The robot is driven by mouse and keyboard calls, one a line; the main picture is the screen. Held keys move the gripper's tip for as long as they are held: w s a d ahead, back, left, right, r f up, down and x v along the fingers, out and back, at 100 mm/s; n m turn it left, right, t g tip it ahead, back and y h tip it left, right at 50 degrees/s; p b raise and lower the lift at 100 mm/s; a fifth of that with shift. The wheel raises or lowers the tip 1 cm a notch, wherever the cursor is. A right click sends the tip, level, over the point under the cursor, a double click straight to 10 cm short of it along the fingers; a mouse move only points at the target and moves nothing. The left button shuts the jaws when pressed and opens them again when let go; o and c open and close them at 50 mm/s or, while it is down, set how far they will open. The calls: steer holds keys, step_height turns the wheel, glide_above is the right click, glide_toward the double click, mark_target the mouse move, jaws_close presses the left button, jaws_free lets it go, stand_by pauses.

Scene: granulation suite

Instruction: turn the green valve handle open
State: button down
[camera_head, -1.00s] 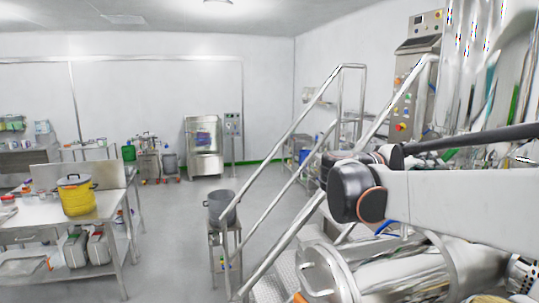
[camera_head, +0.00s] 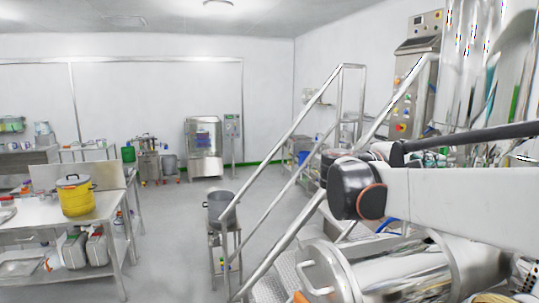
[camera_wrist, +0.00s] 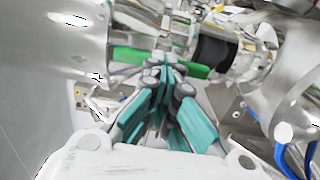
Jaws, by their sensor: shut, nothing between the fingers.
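The green valve handle (camera_wrist: 131,55) shows in the wrist view as a green bar lying across the picture, beyond my fingertips. A shorter green part (camera_wrist: 194,69) shows to the right of the fingertips. My gripper (camera_wrist: 165,74) has teal finger pads that meet at the tips with nothing between them. The tips overlap the middle of the handle in the picture and hide part of it. I cannot tell whether they touch it. In the head view I cannot make out the handle clearly.
Shiny steel pipework (camera_wrist: 70,35) stands close on the left in the wrist view, with a black-banded pipe (camera_wrist: 212,50) on the right. In the head view, steel stair rails (camera_head: 290,133) and a large steel vessel (camera_head: 405,278) stand near my arm.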

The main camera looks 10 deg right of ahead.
steer(key=shift+s, duration=0.3)
steer(key=c, duration=1.4)
jaws_free()
steer(key=shift+d, duration=0.1)
steer(key=o, duration=1)
steer(key=shift+d+f, duration=0.1)
steer(key=shift+d, duration=0.55)
steer(key=o, duration=0.4)
steer(key=shift+w+a, duration=0.1)
steer(key=shift+a, duration=0.2)
steer(key=a, duration=1.2)
steer(key=shift+s, duration=0.35)
